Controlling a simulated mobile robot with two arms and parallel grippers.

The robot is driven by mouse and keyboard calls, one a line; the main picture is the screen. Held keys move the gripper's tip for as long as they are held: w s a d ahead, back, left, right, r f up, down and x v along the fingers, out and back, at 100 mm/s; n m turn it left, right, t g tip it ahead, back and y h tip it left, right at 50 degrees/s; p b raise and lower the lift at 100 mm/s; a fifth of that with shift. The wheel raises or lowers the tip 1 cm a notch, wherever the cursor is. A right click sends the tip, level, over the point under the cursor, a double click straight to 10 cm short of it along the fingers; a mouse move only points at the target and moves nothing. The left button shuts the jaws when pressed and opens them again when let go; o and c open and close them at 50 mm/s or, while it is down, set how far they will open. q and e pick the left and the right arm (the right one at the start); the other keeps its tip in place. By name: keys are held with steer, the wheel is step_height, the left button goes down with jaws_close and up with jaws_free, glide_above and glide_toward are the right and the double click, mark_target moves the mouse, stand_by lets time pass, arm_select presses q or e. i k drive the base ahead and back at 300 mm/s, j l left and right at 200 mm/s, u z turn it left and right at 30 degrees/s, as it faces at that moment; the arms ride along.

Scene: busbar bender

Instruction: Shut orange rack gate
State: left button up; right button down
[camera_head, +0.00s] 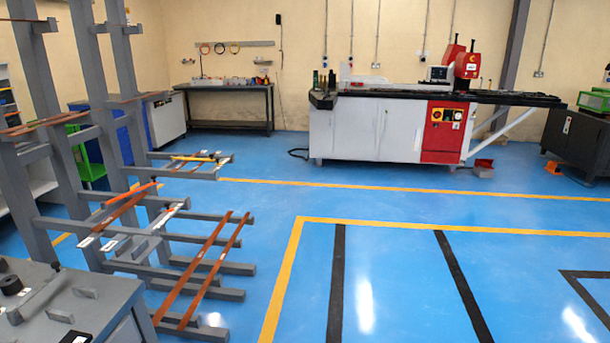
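A grey cantilever rack (95,90) stands at the left, with uprights and several arms reaching right. A bright orange bar (130,194) lies slantwise at a middle level of the rack, beside a copper-coloured bar. It may be the orange gate, but I cannot tell whether it is open or shut. A yellow-orange piece (195,158) shows on the farther arms. Neither of my grippers is in view.
Long copper-coloured bars (203,268) lie across the low arms, which jut into the floor space. A grey bench (75,308) stands at the front left. A red and white machine (390,128) stands at the back. The blue floor (390,265) with yellow and black lines is clear.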

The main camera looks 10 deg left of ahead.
mark_target(104, 205)
steer(key=i+u, duration=0.15)
steer(key=i, duration=0.85)
steer(key=i+l+u, duration=0.1)
steer(key=i, duration=0.85)
steer(key=i+u, duration=0.75)
steer(key=i+l+u, duration=0.15)
steer(key=u, duration=0.2)
steer(key=i+l, duration=0.05)
steer(key=i, duration=0.05)
